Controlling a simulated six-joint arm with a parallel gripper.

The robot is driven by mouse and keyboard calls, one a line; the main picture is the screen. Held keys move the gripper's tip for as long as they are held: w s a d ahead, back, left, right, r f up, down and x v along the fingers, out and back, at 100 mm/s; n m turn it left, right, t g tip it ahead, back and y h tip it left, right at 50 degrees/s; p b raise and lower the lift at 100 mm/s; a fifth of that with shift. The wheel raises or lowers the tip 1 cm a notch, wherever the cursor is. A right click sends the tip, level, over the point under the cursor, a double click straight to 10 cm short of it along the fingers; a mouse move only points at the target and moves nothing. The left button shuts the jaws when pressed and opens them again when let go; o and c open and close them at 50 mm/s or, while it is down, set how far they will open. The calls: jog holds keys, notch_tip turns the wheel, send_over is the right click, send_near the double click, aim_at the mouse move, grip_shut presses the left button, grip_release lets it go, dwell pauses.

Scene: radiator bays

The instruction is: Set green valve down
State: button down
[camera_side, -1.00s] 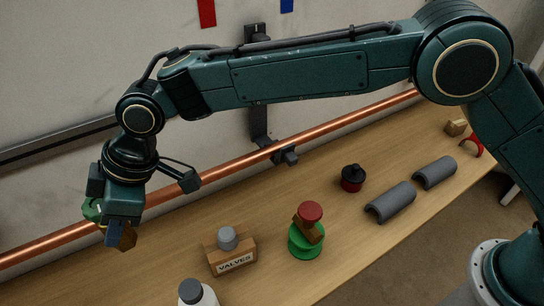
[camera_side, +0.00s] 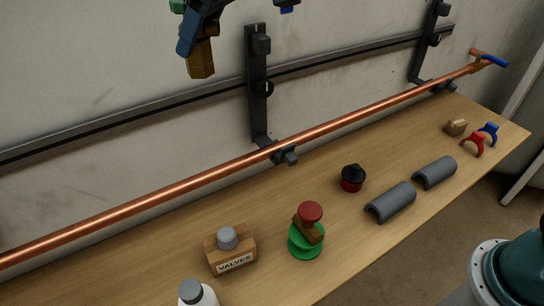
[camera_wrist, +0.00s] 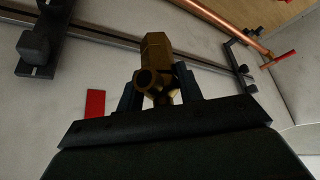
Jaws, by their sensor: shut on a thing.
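My gripper (camera_side: 196,24) shows at the top of the side view, high in front of the wall and far above the bench. It is shut on the green valve, whose brass body (camera_side: 200,60) hangs below the fingers. A bit of the valve's green part (camera_side: 177,6) shows at the upper left; the rest is cut off or hidden. In the wrist view the brass body (camera_wrist: 155,55) sits between the two fingers (camera_wrist: 159,88). A green round base (camera_side: 305,246) on the bench carries a brass valve with a red handle (camera_side: 310,211).
The wooden bench (camera_side: 150,262) holds a VALVES block (camera_side: 232,260) with a grey-topped piece, a white bottle (camera_side: 205,298), a red-black pot (camera_side: 353,180) and grey half-shells (camera_side: 392,202). A copper pipe (camera_side: 205,176) and brackets (camera_side: 257,90) run along the wall. The bench's left part is clear.

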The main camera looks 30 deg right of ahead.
jog(key=d+r+m+t+h, duration=0.1)
jog(key=d+r+m, duration=0.15)
jog(key=d, duration=0.45)
jog(key=d+r+m+h, duration=0.15)
jog(key=d+r, duration=0.25)
jog(key=d, duration=0.4)
jog(key=w+d+f+m+h, duration=0.15)
jog(key=d+f, duration=0.25)
jog(key=d, duration=0.5)
jog(key=w+d+f+m, duration=0.2)
jog(key=d+f, duration=0.1)
jog(key=d, duration=0.6)
jog(key=w+d+f+m+h, duration=0.15)
jog(key=d+f, duration=0.25)
jog(key=d, duration=0.5)
jog(key=s+d+f+m+h, duration=0.1)
jog(key=s+d+f+m, duration=0.1)
jog(key=s+d+f, duration=0.6)
jog(key=s+d+f+m+h, duration=0.1)
jog(key=s+d+f+m, duration=0.15)
jog(key=d, duration=0.95)
jog(key=s+d+f+m+h, duration=0.1)
jog(key=s+d+f+m, duration=0.1)
jog(key=s+d+f, duration=0.6)
notch_tip(320, 180, down, 13)
jog(key=w+d, duration=0.1)
jog(key=d, duration=0.1)
jog(key=shift+w+g, duration=0.25)
jog(key=shift+g, duration=0.15)
